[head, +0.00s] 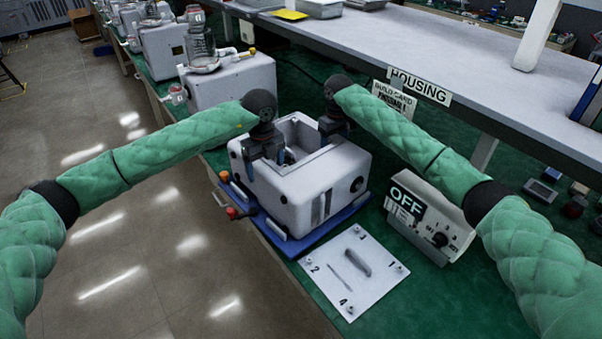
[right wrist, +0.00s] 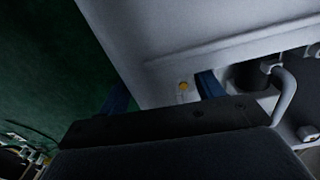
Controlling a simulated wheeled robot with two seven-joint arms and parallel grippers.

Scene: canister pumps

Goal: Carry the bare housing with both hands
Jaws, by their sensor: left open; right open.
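The bare housing (head: 290,205) is a white, open-topped box that stands upright on a blue base plate (head: 303,245) on the green bench. My left gripper (head: 264,158) is open at the top of the housing's left wall. My right gripper (head: 331,128) is open at its far right rim. In the right wrist view the pale housing wall (right wrist: 190,40) shows beyond the two blue fingers (right wrist: 160,92). A curved pipe shows at that view's right. Whether any finger touches the wall cannot be told.
A control box marked OFF (head: 430,217) stands to the right. Another white canister unit (head: 232,82) is behind. A grey shelf (head: 450,60) overhangs the bench's right side.

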